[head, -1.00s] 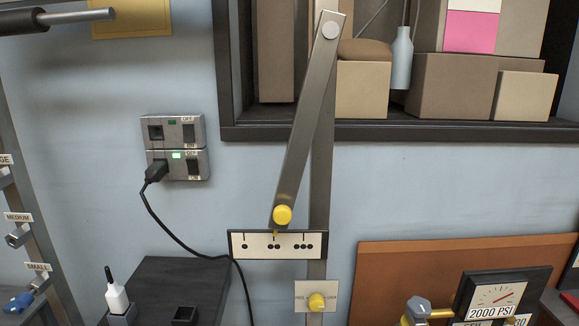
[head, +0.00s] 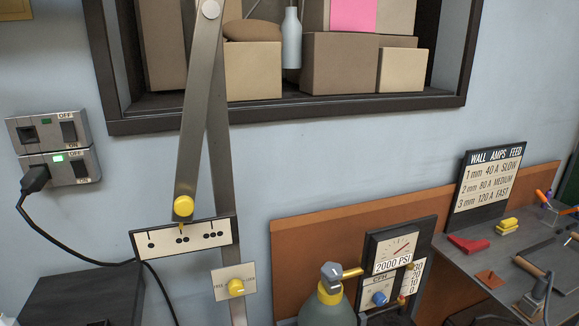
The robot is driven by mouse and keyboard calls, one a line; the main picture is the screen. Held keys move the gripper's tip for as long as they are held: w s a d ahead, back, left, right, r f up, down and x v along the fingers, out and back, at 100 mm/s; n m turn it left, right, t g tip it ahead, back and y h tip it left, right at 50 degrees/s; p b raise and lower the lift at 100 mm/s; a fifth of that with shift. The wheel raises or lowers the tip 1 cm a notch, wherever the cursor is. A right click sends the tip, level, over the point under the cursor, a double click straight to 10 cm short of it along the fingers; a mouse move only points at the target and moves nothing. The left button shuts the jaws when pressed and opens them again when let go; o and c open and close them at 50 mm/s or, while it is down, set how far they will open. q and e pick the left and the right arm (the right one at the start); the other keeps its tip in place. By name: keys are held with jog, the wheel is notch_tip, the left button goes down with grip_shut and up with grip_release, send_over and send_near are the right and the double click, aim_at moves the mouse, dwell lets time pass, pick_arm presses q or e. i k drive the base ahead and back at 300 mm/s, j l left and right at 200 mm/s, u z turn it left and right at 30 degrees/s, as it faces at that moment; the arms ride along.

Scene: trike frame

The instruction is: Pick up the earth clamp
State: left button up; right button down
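I cannot pick out the earth clamp for certain in the head view. A grey metal tool (head: 533,301), cut by the lower right edge, stands on the grey bench (head: 468,268); it is too small and cropped to tell what it is. Neither of my grippers shows in this view.
The bench also holds a red piece (head: 468,244), a yellow block (head: 507,226) and a brown plate (head: 491,278). A gas cylinder (head: 327,303) with gauges stands left of it. A metal lever arm (head: 195,110) and a power socket box (head: 50,147) are on the left.

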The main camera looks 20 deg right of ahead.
aim_at(533, 302)
jog(key=z, duration=2.15)
jog(key=u, duration=2.05)
jog(key=z, duration=2.05)
jog(key=i+l+u, duration=0.1)
jog(key=i+l, duration=0.4)
jog(key=i, duration=0.05)
